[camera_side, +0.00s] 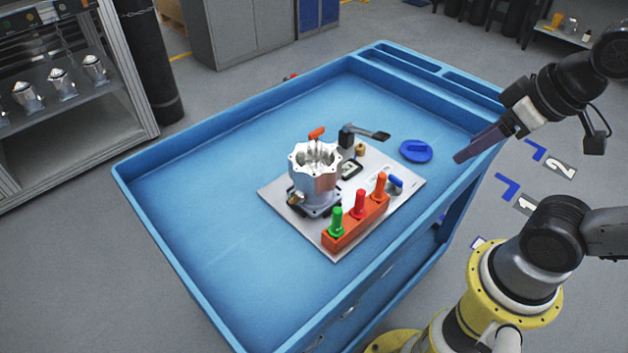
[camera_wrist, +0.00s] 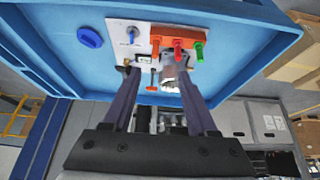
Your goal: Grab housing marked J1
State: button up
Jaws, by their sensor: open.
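A silver machined housing (camera_side: 316,172) with a scalloped open top stands upright on a grey plate (camera_side: 280,195) in the blue cart. I cannot read a J1 mark on it. It also shows in the wrist view (camera_wrist: 170,76), partly between my fingers and small. My gripper (camera_side: 459,158) is above the cart's right edge in the side view, well apart from the housing. Its two long dark fingers are spread with nothing held, as the wrist view (camera_wrist: 158,75) also shows.
An orange block (camera_side: 356,223) with green, red and orange pegs stands in front of the housing. A black lever (camera_side: 365,133) is behind it, and a blue disc (camera_side: 416,151) lies to the right. Several similar housings (camera_side: 58,83) sit on a shelf at left. The cart's left floor is clear.

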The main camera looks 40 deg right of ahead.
jog(key=w+r+n+g, duration=0.1)
jog(key=w+r+n, duration=0.5)
jog(key=w+n, duration=0.3)
jog(key=n+g, duration=0.5)
jog(key=n, duration=0.4)
send_over(329, 169)
jog(key=f, duration=1.8)
jog(key=shift+w+f, duration=0.2)
jog(key=shift+f, duration=0.15)
jog(key=shift+s+f, duration=0.15)
jog(key=shift+f, duration=1.35)
jog(key=shift+s+f, duration=0.1)
jog(key=shift+f, duration=1.35)
